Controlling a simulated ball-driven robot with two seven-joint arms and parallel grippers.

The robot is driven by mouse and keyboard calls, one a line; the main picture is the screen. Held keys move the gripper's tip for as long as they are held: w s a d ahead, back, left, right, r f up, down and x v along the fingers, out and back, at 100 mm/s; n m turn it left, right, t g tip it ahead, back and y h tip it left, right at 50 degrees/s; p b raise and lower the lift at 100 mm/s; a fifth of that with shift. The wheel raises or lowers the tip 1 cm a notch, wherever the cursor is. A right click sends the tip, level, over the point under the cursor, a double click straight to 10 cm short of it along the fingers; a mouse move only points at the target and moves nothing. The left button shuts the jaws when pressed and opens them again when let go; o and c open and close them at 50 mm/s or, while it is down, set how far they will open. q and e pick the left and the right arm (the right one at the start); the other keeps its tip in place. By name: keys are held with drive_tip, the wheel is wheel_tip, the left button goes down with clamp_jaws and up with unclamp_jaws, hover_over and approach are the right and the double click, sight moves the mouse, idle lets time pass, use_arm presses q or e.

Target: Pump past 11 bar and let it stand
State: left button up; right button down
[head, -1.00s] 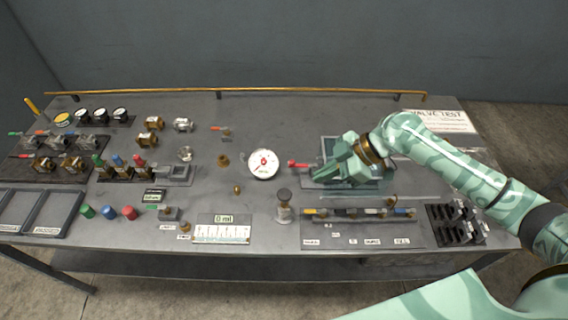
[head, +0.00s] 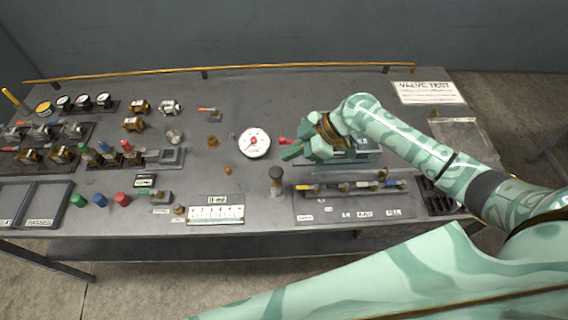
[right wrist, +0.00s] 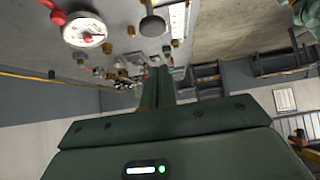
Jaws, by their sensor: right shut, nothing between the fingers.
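A round white pressure gauge (head: 254,143) with a red mark on its face stands mid-bench; its reading is too small to tell. It also shows in the right wrist view (right wrist: 84,32). In front of it stands a small pump-like post with a dark round knob (head: 276,172), also in the right wrist view (right wrist: 152,25). A red-handled lever (head: 285,141) sits right of the gauge, partly behind my gripper. My right gripper (head: 292,153) is shut and empty, above the bench between lever and knob, touching neither as far as I can tell. My left gripper is out of view.
Valves and colored-handle fittings (head: 120,152) crowd the bench's left. A ruled white strip (head: 215,215) lies at the front. A rack with colored pieces (head: 350,188) stands front right. A brass rail (head: 220,73) runs along the back.

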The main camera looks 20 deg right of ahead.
sight(273, 171)
drive_tip(key=f, duration=0.1)
drive_tip(key=a+f, duration=0.1)
drive_tip(key=f, duration=0.1)
drive_tip(key=a+f, duration=0.1)
drive_tip(key=shift+w+f, duration=0.15)
drive_tip(key=shift+w, duration=0.25)
drive_tip(key=shift+d+f, duration=0.1)
drive_tip(key=shift+f, duration=0.7)
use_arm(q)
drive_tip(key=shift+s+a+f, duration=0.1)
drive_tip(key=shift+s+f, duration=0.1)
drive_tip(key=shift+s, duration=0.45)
